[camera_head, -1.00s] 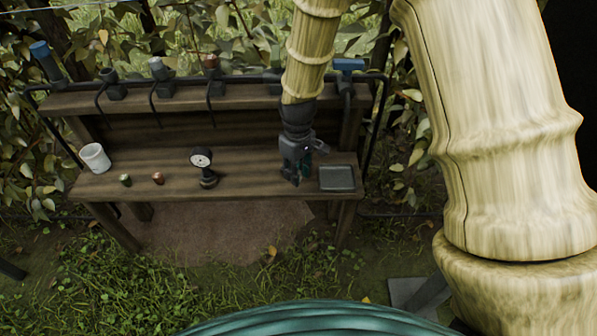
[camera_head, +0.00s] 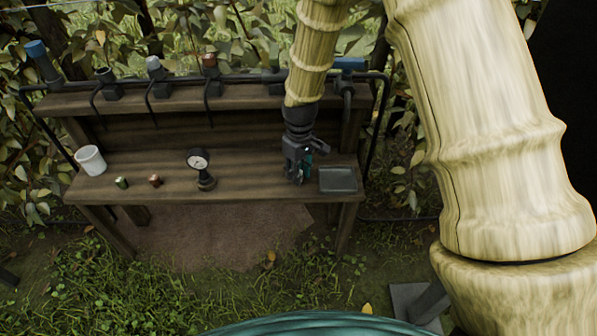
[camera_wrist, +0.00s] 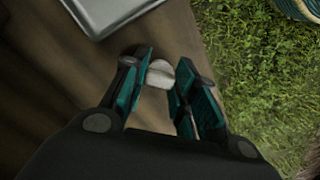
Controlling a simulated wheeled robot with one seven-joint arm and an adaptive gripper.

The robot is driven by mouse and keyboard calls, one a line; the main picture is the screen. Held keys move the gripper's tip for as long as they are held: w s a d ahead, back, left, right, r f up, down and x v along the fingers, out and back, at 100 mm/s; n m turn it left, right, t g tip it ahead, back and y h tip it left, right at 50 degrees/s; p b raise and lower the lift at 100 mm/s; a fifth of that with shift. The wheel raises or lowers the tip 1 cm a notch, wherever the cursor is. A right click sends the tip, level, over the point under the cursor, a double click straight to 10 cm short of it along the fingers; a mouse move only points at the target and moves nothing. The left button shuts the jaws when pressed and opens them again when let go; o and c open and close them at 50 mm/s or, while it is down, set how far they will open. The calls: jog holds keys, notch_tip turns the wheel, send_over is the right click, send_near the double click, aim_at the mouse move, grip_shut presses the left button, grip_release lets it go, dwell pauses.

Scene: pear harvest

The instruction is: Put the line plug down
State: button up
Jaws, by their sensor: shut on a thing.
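The line plug (camera_wrist: 160,73) shows in the wrist view as a small pale, rounded piece between the fingertips. My gripper (camera_wrist: 166,84) is shut on it, with a teal-padded finger on each side. In the head view my gripper (camera_head: 298,180) points down at the right part of the wooden bench, just left of the grey tray (camera_head: 338,180). The plug is hidden by the fingers there. I cannot tell whether the plug touches the bench top. The tray also shows at the top of the wrist view (camera_wrist: 112,14).
A pressure gauge (camera_head: 201,170) stands left of my gripper. A green piece (camera_head: 121,183), a reddish piece (camera_head: 155,181) and a white cup (camera_head: 90,160) are farther left. Pipe fittings line the upper shelf (camera_head: 180,97). Bench between gauge and gripper is clear.

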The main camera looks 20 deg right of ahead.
jog(key=shift+f, duration=0.15)
jog(key=o, duration=0.7)
notch_tip(320, 180, up, 12)
jog(key=p, duration=0.4)
jog(key=shift+d, duration=0.1)
